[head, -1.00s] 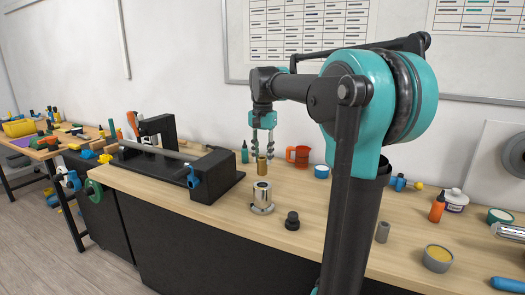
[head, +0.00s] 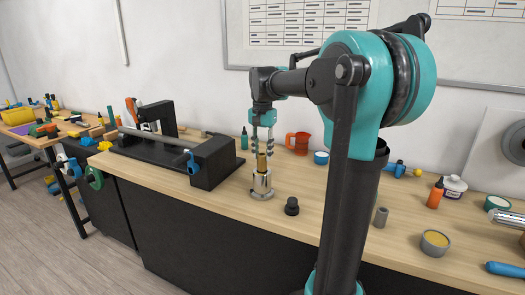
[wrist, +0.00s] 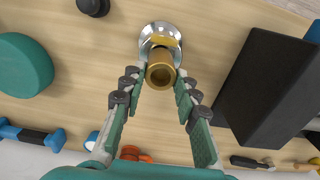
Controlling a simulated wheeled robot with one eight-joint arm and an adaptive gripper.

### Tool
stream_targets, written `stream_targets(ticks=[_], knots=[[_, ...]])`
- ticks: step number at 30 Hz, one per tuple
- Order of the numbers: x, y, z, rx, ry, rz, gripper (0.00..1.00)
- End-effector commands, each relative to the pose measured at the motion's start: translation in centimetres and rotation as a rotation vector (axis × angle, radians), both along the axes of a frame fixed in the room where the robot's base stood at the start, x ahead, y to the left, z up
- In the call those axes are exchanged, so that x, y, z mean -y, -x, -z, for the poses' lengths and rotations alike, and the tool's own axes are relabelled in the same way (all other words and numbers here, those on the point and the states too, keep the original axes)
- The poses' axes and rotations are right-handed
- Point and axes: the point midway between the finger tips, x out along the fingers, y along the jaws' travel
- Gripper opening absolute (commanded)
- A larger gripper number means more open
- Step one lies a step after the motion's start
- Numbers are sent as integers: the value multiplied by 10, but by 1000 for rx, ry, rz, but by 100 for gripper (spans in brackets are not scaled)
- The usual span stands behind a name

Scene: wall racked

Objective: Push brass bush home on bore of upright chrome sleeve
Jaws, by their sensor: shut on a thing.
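The brass bush (head: 262,164) is held upright between the fingertips of my gripper (head: 262,152), which is shut on it. The chrome sleeve (head: 262,186) stands upright on its round base on the bench, directly below the bush in the head view. The bush's lower end meets the sleeve's top edge in that view; I cannot tell whether it touches or has entered. In the wrist view the bush (wrist: 160,74) shows its open end between the fingers (wrist: 161,86) and overlaps the near part of the sleeve (wrist: 160,36). The sleeve's bore is hidden there.
A black knob-like part (head: 291,206) stands close right of the sleeve. A black fixture (head: 212,165) with a blue clamp lies to the left. An orange mug (head: 299,143) and a green bottle (head: 244,139) stand behind. Bare bench lies in front of the sleeve.

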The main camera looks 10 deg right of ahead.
Motion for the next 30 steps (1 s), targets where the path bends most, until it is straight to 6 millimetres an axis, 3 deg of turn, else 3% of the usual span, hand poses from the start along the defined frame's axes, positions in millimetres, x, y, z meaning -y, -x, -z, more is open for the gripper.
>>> stream_targets(ticks=[30], knots=[[0,0,28,0,0,0,0]])
